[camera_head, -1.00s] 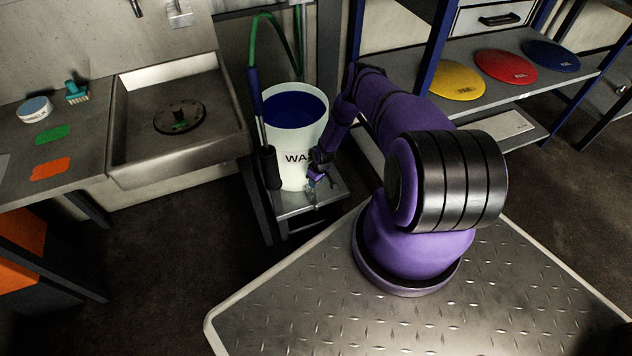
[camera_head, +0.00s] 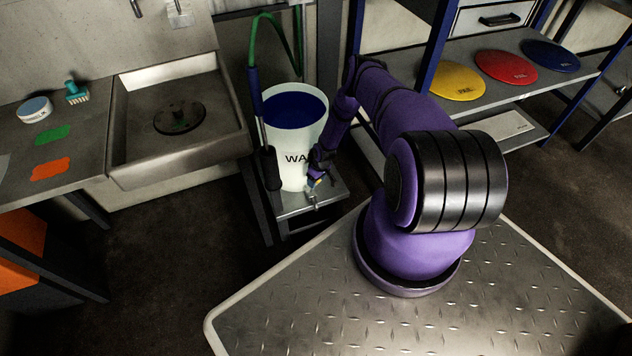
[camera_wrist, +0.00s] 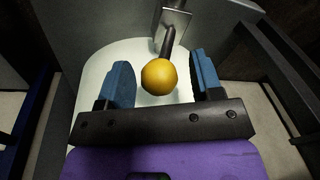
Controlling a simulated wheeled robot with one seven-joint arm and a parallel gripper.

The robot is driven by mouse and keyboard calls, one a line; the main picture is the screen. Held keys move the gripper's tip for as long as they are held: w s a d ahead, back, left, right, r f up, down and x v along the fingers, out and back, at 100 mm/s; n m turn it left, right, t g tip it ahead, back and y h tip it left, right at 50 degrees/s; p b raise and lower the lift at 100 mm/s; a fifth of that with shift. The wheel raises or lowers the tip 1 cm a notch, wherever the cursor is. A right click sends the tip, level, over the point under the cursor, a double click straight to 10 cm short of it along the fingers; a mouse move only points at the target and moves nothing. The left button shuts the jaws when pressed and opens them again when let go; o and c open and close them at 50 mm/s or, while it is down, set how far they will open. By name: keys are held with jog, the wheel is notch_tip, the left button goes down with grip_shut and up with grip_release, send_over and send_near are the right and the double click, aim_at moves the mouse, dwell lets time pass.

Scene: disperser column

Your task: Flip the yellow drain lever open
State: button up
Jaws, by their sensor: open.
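The yellow drain lever shows in the wrist view as a round yellow knob (camera_wrist: 158,76) on a dark rod, which runs up to a metal plate (camera_wrist: 172,26). My gripper (camera_wrist: 160,70) is open, with one blue finger on each side of the knob. Gaps show between the knob and both fingers, so it is not gripped. In the head view my gripper (camera_head: 317,172) is low at the right front side of the white column (camera_head: 295,140), which holds dark blue liquid. The lever is too small and covered there to make out well.
The column stands on a small metal stand (camera_head: 325,195). A wand with a green hose (camera_head: 256,95) is at its left. A sink (camera_head: 180,115) lies further left. A shelf with yellow (camera_head: 458,80), red and blue discs is at the right.

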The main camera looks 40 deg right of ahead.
jog(key=r, duration=0.3)
jog(key=d+r, duration=0.1)
jog(key=r, duration=0.5)
jog(key=shift+s+d+r, duration=0.1)
jog(key=shift+s+d, duration=0.1)
jog(key=shift+s, duration=0.2)
jog(key=shift+a, duration=0.1)
jog(key=c, duration=0.3)
jog(key=shift+w+a, duration=0.1)
jog(key=shift+a, duration=0.3)
jog(key=c, duration=0.4)
jog(key=a, duration=0.2)
jog(key=a+m+t+h, duration=0.1)
jog(key=a, duration=0.2)
jog(key=a+r+m, duration=0.1)
jog(key=a, duration=0.2)
jog(key=shift+w+a, duration=0.2)
jog(key=shift+a, duration=0.05)
grip_shut()
notch_tip(320, 180, up, 3)
jog(key=s+a+m+t+h, duration=0.1)
jog(key=s+a+m+h, duration=0.1)
jog(key=h, duration=0.2)
jog(key=w+d+f+h, duration=0.1)
jog(key=d+f, duration=0.6)
jog(key=f, duration=0.3)
jog(key=shift+w+m, duration=0.3)
